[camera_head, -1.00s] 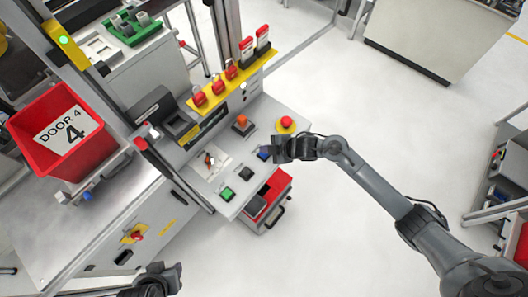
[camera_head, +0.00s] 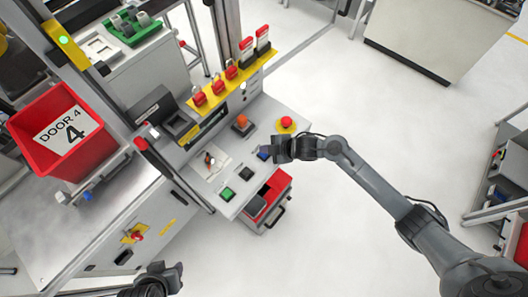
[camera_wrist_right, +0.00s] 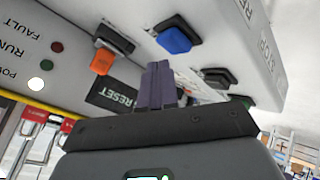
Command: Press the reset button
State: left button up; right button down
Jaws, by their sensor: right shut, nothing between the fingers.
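The control panel (camera_head: 207,182) has a blue button (camera_head: 264,154), which shows large in the right wrist view (camera_wrist_right: 175,37). A black RESET label (camera_wrist_right: 118,95) lies near the blue button and an orange switch (camera_wrist_right: 103,62). My right gripper (camera_head: 275,149) is beside the blue button and partly covers that part of the panel. Its fingers (camera_wrist_right: 158,70) are shut and empty, and their tips appear just short of the blue button in the wrist view. I cannot tell the exact gap. My left gripper (camera_head: 166,276) is at the bottom edge, away from the panel, its jaws unclear.
A red emergency button (camera_head: 286,122), a green button (camera_head: 227,194) and a black button (camera_head: 245,174) are also on the panel. A yellow rail (camera_head: 238,82) with red padlocks stands behind. A red bin (camera_head: 95,150) is at left.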

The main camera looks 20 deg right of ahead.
jog(key=shift+f, duration=0.15)
jog(key=shift+f, duration=0.3)
jog(key=shift+f+b, duration=0.3)
jog(key=shift+b, duration=0.1)
dwell(0.6)
jog(key=shift+f, duration=0.15)
dwell(0.3)
jog(key=shift+r+p, duration=0.6)
jog(key=shift+r, duration=0.3)
